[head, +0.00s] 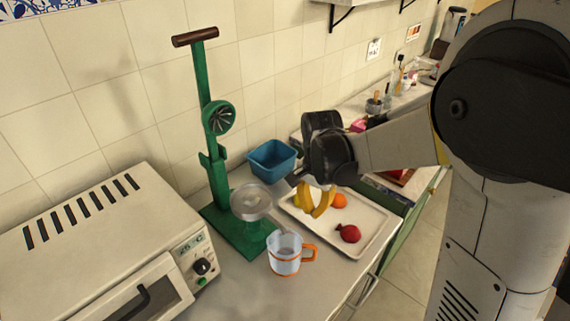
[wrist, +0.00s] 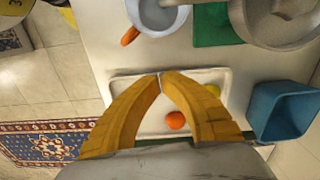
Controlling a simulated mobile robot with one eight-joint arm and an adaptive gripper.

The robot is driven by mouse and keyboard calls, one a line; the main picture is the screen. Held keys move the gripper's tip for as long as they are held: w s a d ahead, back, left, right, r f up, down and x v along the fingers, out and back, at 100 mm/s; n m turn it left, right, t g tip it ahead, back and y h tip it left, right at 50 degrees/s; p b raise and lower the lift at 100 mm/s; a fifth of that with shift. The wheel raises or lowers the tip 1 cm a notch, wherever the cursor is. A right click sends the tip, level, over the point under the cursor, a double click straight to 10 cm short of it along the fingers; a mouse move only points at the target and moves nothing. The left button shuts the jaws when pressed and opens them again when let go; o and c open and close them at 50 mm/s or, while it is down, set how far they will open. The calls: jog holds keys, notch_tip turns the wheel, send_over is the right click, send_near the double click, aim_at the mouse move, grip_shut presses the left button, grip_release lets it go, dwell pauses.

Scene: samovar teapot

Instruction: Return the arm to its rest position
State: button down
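My gripper (head: 318,212) hangs over the white tray (head: 372,218) in the head view, with my arm reaching in from the right. Its yellow fingers show large in the wrist view (wrist: 160,76), curving together until their tips meet. Nothing shows between the tips. On the tray lie a dark red fruit (head: 348,233) and an orange (head: 339,201), which also shows between the fingers in the wrist view (wrist: 175,120). A yellow fruit (wrist: 212,90) is partly hidden by the right finger. The red fruit does not show in the wrist view.
A toaster oven (head: 100,245) fills the left. Floor is open right of the counter.

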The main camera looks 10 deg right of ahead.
jog(key=s+r+n+t+b, duration=0.1)
jog(key=s+r+n+t, duration=0.6)
jog(key=s+r+n, duration=0.3)
jog(key=s, duration=0.4)
jog(key=shift+a+r, duration=0.15)
jog(key=shift+a, duration=0.1)
